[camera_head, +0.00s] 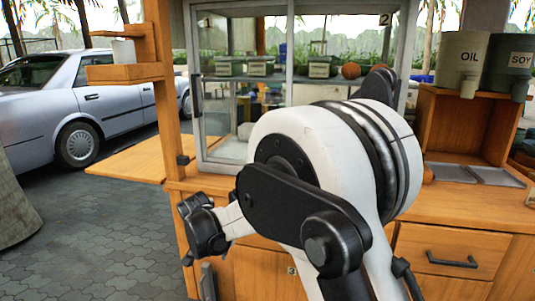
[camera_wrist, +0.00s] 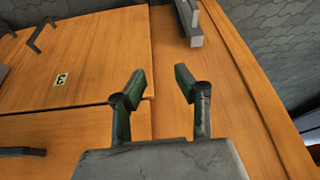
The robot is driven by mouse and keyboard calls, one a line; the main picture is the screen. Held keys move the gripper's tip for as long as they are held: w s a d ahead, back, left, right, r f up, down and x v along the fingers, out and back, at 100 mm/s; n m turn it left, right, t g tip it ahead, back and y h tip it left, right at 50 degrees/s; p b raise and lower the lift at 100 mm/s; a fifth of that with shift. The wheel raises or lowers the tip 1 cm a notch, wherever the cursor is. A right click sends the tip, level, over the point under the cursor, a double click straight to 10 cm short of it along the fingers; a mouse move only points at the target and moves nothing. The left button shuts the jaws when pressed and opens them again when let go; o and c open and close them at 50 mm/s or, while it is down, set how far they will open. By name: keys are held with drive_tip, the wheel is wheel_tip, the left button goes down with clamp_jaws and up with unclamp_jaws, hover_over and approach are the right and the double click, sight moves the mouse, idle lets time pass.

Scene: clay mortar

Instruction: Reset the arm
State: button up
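My gripper (camera_wrist: 160,82) is open in the wrist view. Its two dark fingers with green inner pads stand apart, with nothing between them. Behind the gap is the wooden front of the cart (camera_wrist: 80,40). In the head view my arm is bent in front of the cart. The dark wrist end of my arm (camera_head: 205,232) is low, near the cart's left front edge. The fingers are not clear there. The distance from the fingers to the wood is hard to tell.
A grey handle (camera_wrist: 191,22) lies ahead of the fingers. A label "3" (camera_wrist: 61,79) marks a cabinet panel. Above the counter stand a glass case (camera_head: 225,130) and OIL (camera_head: 465,65) and SOY (camera_head: 510,68) containers. Paved floor (camera_head: 90,230) on the left is clear; a car (camera_head: 85,100) is beyond.

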drive_tip(key=s+d+r+n, duration=0.1)
drive_tip(key=s+d+r, duration=0.5)
drive_tip(key=d+r, duration=0.45)
drive_tip(key=s+d+r, duration=0.6)
drive_tip(key=d+r, duration=0.1)
drive_tip(key=d, duration=0.6)
drive_tip(key=s+d+f+n+t, duration=0.1)
drive_tip(key=s+d, duration=0.6)
drive_tip(key=s, duration=0.3)
drive_tip(key=s+d+t, duration=0.2)
drive_tip(key=s+d, duration=0.5)
drive_tip(key=s, duration=0.3)
wheel_tip(320, 180, up, 18)
drive_tip(key=p, duration=1.8)
drive_tip(key=shift+a+y, duration=0.2)
drive_tip(key=shift+y, duration=0.2)
drive_tip(key=shift+o, duration=0.2)
drive_tip(key=shift+d, duration=0.1)
